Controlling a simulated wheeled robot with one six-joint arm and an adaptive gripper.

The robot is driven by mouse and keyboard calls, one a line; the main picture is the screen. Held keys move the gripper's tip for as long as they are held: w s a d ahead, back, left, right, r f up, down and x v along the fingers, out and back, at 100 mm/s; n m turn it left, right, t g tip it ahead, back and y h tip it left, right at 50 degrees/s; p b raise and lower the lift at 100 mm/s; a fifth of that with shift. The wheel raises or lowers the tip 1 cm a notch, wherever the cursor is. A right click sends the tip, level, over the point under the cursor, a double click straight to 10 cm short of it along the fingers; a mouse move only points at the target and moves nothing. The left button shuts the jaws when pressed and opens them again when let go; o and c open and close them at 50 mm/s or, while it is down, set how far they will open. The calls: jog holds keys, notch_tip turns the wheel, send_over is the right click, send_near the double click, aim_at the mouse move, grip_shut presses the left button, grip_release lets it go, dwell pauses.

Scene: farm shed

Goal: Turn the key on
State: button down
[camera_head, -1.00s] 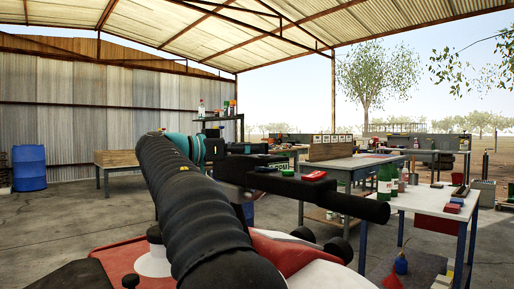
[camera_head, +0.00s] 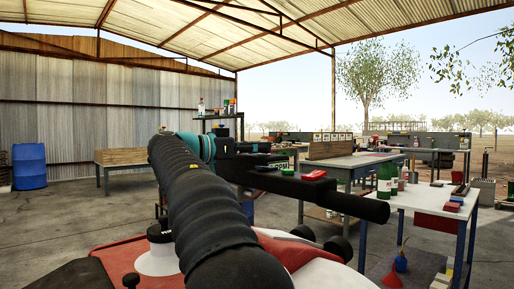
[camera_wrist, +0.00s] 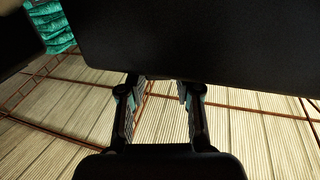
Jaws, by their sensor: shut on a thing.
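My gripper (camera_wrist: 159,95) shows in the wrist view from below, its two dark fingers pointing up at a large flat black body (camera_wrist: 200,40). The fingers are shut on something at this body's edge. The fingertips' hold is hidden, and I take the held thing to be the key, which I cannot make out in either view. In the head view my thick black arm covers much of the middle. A long black bar (camera_head: 340,200) juts out to its right, and the gripper itself cannot be told apart there.
A blue barrel (camera_head: 29,166) stands far left. The left floor is open.

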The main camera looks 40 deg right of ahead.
jog(key=shift+w+d+m+g+y+p, duration=0.1)
jog(key=shift+w+m+g+y+p, duration=0.15)
jog(key=shift+m+g, duration=0.65)
jog(key=shift+w+m+g+y+p, duration=0.1)
jog(key=shift+m+g+y, duration=0.35)
jog(key=shift+g, duration=0.75)
jog(key=shift+r+m+g+y, duration=0.1)
jog(key=shift+m+g+y, duration=0.3)
jog(key=shift+m+g, duration=0.35)
jog(key=shift+g, duration=0.35)
jog(key=c, duration=0.8)
grip_release()
jog(key=shift+t, duration=0.4)
